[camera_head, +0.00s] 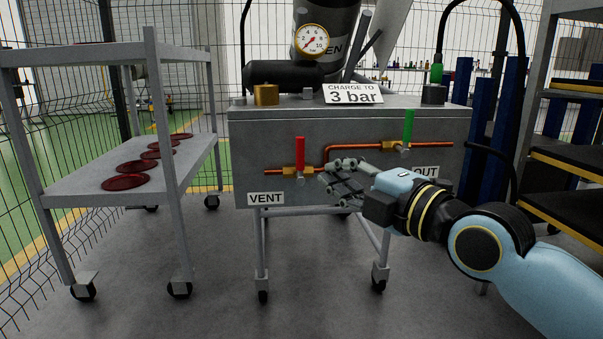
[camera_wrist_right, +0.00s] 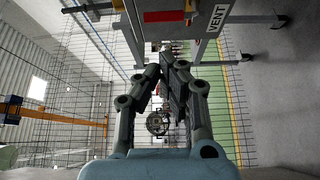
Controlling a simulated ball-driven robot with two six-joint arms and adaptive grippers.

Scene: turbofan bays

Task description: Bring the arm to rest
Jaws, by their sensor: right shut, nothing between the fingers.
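My right arm reaches in from the right in the head view, and its gripper (camera_head: 337,178) is in front of the grey charging cabinet (camera_head: 330,196). The gripper points left, between the VENT and OUT labels. In the right wrist view the gripper (camera_wrist_right: 158,72) has its fingers drawn together with nothing between them. The red valve handle (camera_head: 300,152) stands upright just left of the fingertips. The green valve handle (camera_head: 408,125) stands upright above the gripper's wrist. I cannot tell whether the fingers touch the copper pipe (camera_head: 350,146). My left gripper is out of view.
A grey wheeled cart (camera_head: 85,190) with several dark red discs stands at left. A pressure gauge (camera_head: 312,41) and a 3 bar sign (camera_head: 353,94) are on the cabinet. Blue posts (camera_head: 488,140) and a shelf rack (camera_head: 565,165) stand at right. The floor in front is clear.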

